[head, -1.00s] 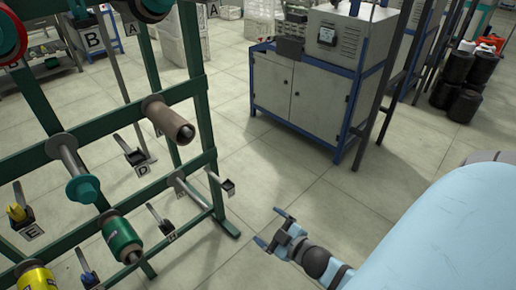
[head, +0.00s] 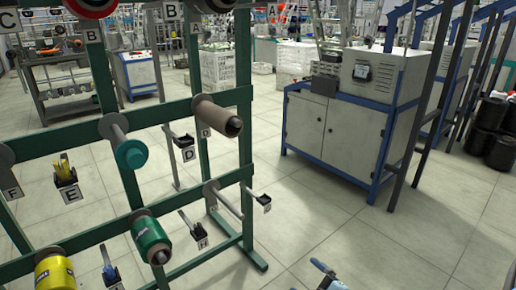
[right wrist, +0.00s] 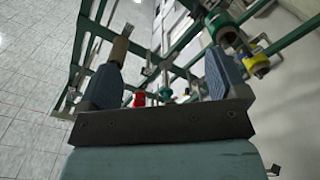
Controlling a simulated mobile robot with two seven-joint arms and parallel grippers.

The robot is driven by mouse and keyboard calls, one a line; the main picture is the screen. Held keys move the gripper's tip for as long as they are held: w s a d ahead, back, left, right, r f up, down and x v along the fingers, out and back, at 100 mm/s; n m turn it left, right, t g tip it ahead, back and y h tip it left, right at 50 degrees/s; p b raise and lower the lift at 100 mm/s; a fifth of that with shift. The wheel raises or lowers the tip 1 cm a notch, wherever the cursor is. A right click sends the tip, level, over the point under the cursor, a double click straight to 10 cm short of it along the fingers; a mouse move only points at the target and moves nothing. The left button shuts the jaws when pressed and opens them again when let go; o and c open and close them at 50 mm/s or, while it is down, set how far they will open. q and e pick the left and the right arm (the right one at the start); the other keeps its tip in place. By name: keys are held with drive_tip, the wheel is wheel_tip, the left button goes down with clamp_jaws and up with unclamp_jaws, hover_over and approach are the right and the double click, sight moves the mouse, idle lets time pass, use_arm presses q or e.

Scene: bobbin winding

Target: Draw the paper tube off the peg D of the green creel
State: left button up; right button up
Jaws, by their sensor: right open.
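The brown paper tube (head: 216,115) sits on a peg at the right end of the middle bar of the green creel (head: 246,130). It points toward me, with its dark open end facing front. The letter plate D (head: 188,155) hangs on a small black holder just below and left of it. My right gripper (head: 324,268) shows only as a fingertip at the bottom edge of the head view, apart from the tube. In the right wrist view my right gripper (right wrist: 165,80) is open and empty, and the brown tube (right wrist: 120,45) shows beyond its left finger. My left gripper is not in view.
A green spool (head: 150,240) and a yellow spool (head: 54,272) sit lower on the creel. A bare peg (head: 228,203) is below the tube. A grey cabinet (head: 335,130) stands behind right, with clear floor before it.

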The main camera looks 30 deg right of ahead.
use_arm(q)
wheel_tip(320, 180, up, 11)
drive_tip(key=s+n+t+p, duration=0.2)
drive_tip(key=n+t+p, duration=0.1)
drive_tip(key=p, duration=0.7)
use_arm(e)
wheel_tip(320, 180, up, 33)
drive_tip(key=p, duration=1.3)
drive_tip(key=w+p, duration=0.1)
drive_tip(key=w, duration=0.8)
drive_tip(key=w+a+p, duration=0.1)
drive_tip(key=w+p, duration=0.1)
drive_tip(key=w, duration=0.8)
drive_tip(key=w+a+p, duration=0.1)
drive_tip(key=w, duration=0.8)
drive_tip(key=shift+w+a+f, duration=0.1)
drive_tip(key=shift+w+f, duration=0.1)
drive_tip(key=shift+f, duration=0.2)
drive_tip(key=shift+w+a, duration=0.1)
drive_tip(key=shift+w, duration=0.6)
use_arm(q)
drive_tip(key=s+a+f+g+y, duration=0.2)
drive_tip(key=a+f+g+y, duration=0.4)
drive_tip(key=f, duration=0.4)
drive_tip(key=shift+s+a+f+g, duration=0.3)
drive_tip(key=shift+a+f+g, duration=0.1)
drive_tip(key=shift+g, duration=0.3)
